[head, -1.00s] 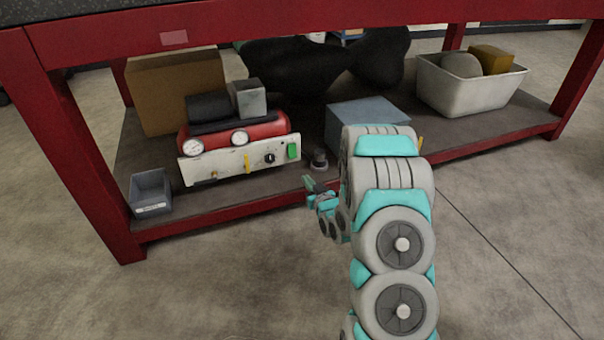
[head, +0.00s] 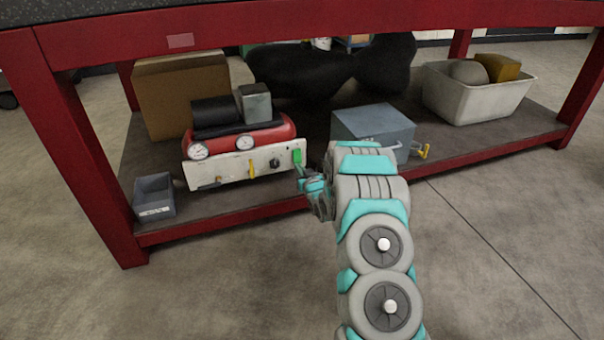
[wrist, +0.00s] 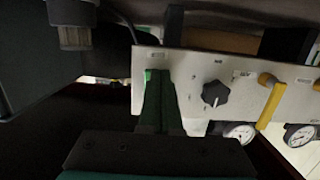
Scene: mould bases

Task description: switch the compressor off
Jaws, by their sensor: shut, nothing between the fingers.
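The compressor (head: 250,137) is a red tank on the lower shelf with a pale front panel (head: 235,170). In the wrist view the panel (wrist: 195,65) appears upside down, with the black knob (wrist: 215,93) right of my fingers. My gripper (head: 301,174) is shut and empty at the green switch. In the wrist view its fingers (wrist: 158,78) cover most of the switch (wrist: 149,75). I cannot tell whether they touch it.
The red bench frame (head: 90,170) surrounds the shelf, with a leg at left and a low front rail. A grey-blue bin (head: 154,196) stands left of the compressor, a cardboard box (head: 180,95) behind it. A blue-grey box (head: 372,128) and a white tub (head: 470,98) stand to the right.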

